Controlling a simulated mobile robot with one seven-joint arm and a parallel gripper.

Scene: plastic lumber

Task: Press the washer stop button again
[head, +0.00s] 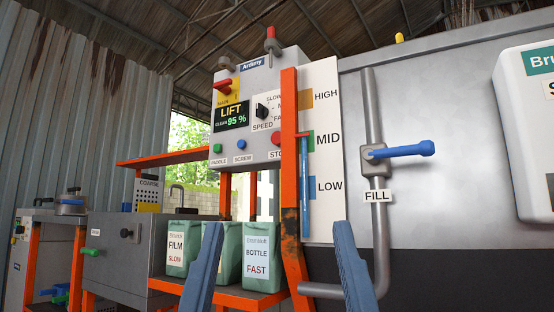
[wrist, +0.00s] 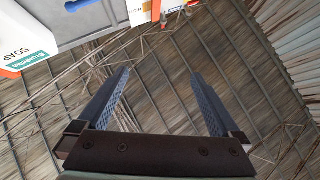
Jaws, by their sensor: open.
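The washer control panel (head: 230,140) is at the upper middle of the head view. Its red stop button (head: 275,139) sits at the lower right of the panel, above a label reading "STO", the rest of which is hidden by an orange post (head: 290,150). The display (head: 231,116) reads "LIFT" and "CLEAN 95 %". My gripper (head: 277,225) is open and empty, its two blue-grey fingers low in the head view, below the panel. In the wrist view my gripper (wrist: 160,73) points up toward the roof, with nothing between the fingers.
A level board (head: 325,150) marked HIGH, MID and LOW stands right of the post. Farther right are a fill pipe with a blue lever (head: 400,150) and a grey tank (head: 460,200). Green bags (head: 257,257) stand below the panel. A white soap box (wrist: 22,45) shows in the wrist view.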

